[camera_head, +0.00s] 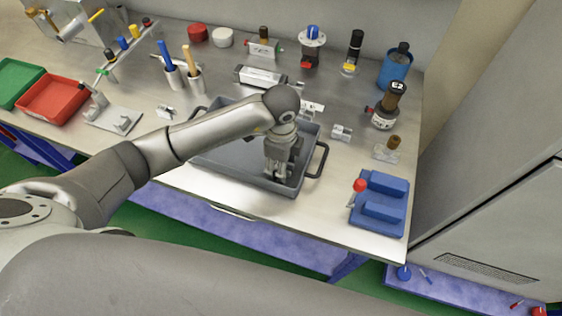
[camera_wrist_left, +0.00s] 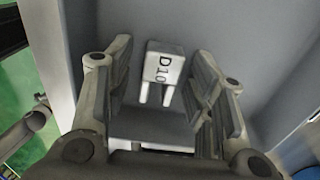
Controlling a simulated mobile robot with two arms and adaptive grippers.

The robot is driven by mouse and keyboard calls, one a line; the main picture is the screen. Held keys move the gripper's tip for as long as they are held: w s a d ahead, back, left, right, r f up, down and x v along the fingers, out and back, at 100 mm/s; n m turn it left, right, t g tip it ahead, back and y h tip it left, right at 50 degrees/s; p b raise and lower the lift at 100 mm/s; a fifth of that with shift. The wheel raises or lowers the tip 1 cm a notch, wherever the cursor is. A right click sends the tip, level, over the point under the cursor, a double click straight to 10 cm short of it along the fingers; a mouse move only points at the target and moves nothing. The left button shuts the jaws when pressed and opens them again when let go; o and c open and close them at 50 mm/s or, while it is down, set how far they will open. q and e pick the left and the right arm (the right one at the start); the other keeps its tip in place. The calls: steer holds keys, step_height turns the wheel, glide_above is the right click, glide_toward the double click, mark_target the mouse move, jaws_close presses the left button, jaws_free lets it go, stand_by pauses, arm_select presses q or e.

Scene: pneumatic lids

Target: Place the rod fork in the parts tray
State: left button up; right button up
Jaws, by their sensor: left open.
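The rod fork (camera_wrist_left: 163,74), a pale block marked D10 with two prongs, lies against the grey floor of a tray in the left wrist view. The grey parts tray (camera_head: 232,157) with dark handles stands at the front middle of the bench; its wall also shows in the left wrist view (camera_wrist_left: 265,28). My left gripper (camera_head: 277,174) points down inside the tray near its right end. Its fingers (camera_wrist_left: 163,58) are open on either side of the fork, with gaps visible. In the head view the gripper hides the fork. My right gripper is not in view.
A blue fixture with a red-knobbed lever (camera_head: 384,205) stands right of the tray. A small metal block (camera_head: 342,132) and dark bottle (camera_head: 388,104) are behind it. Red (camera_head: 52,99) and green (camera_head: 16,82) bins are at far left. Bare bench lies before the tray.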

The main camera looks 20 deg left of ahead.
arm_select(q)
steer(key=shift+r, duration=0.4)
step_height(320, 180, up, 12)
steer(key=b, duration=0.2)
steer(key=shift+f, duration=0.2)
